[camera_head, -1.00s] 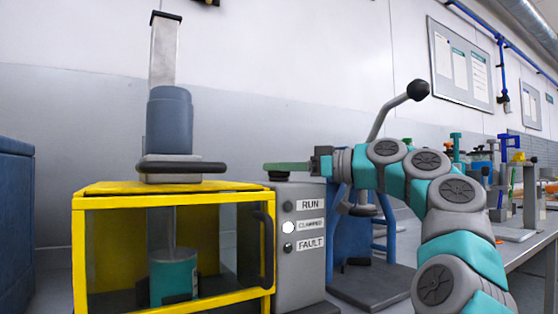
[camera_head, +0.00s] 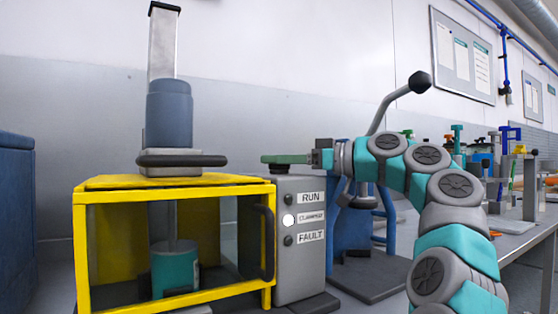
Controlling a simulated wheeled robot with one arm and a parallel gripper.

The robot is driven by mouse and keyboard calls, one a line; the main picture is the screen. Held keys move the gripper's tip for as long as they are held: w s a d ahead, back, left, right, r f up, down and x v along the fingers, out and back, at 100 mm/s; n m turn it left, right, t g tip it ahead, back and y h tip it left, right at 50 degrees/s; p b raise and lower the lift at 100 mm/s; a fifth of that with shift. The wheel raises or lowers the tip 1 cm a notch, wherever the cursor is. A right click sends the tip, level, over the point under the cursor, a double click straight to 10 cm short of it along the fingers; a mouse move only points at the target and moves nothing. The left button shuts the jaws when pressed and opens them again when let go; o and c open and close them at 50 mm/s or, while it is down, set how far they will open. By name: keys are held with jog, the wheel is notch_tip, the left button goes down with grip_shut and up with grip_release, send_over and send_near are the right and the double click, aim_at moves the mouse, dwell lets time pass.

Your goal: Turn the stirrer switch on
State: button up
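The stirrer stands at the left, with a blue-grey motor (camera_head: 170,112) on top of a yellow-framed guard box (camera_head: 178,185). A teal drum (camera_head: 174,270) with a shaft in it shows inside the box. A grey control box (camera_head: 298,262) at its right side bears RUN, CLAMPED and FAULT labels; the middle lamp (camera_head: 288,220) is white, the other two dark. My gripper (camera_head: 286,159) has green fingers and lies level just over the top of the control box. I cannot tell whether it touches a dark part under its tip, or whether the fingers are apart. No switch shows clearly.
A blue stand with a long black-knobbed lever (camera_head: 418,82) rises behind my arm. A dark handle (camera_head: 265,242) sits on the guard's right side. A bench (camera_head: 528,228) with several tools runs along the right. A blue cabinet (camera_head: 15,230) stands far left.

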jog(key=v, duration=0.8)
jog(key=shift+a, duration=0.1)
dwell(0.3)
